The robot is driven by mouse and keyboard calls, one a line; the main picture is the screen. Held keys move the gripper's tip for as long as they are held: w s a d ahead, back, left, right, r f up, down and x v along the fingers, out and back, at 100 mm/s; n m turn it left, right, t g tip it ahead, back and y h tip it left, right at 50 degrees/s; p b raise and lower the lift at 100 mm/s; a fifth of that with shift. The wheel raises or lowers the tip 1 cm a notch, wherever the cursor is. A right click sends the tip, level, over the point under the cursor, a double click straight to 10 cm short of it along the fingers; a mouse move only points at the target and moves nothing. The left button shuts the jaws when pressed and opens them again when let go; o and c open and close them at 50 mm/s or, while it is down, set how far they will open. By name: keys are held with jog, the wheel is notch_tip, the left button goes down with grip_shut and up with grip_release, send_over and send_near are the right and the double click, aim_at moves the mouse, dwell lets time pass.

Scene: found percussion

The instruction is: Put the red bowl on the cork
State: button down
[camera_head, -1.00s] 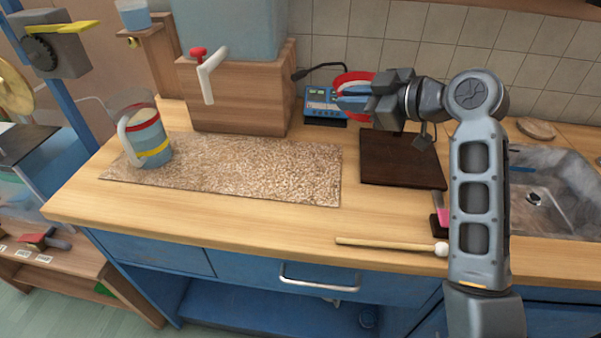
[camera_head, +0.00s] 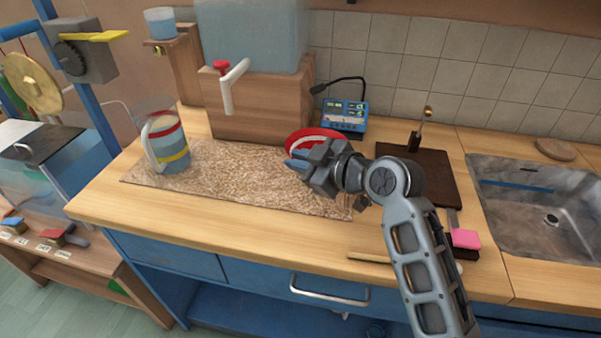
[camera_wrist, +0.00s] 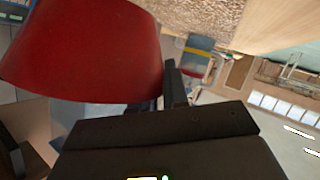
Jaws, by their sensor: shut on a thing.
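The red bowl (camera_head: 316,137) is in my gripper (camera_head: 300,160), above the right part of the cork mat in the head view. My gripper is shut on it, and my gripper and wrist hide part of it. In the wrist view the red bowl (camera_wrist: 85,50) fills the upper left, close to my gripper. The cork (camera_head: 225,175) is a flat speckled brown mat on the wooden counter. It also shows at the top of the wrist view (camera_wrist: 200,22). I cannot tell how high the bowl is above the cork.
A measuring jug (camera_head: 168,145) with blue liquid stands on the cork's left end. A wooden block with a tap (camera_head: 265,105) stands behind. A blue device (camera_head: 345,115), a dark board (camera_head: 432,170), a pink block (camera_head: 465,239) and a sink (camera_head: 535,205) lie right. The cork's middle is clear.

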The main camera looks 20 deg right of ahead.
jog(key=shift+f, duration=1.9)
jog(key=shift+f, duration=0.1)
jog(key=c, duration=1.1)
grip_release()
jog(key=shift+s, duration=0.1)
jog(key=b+v, duration=0.1)
jog(key=v, duration=1.1)
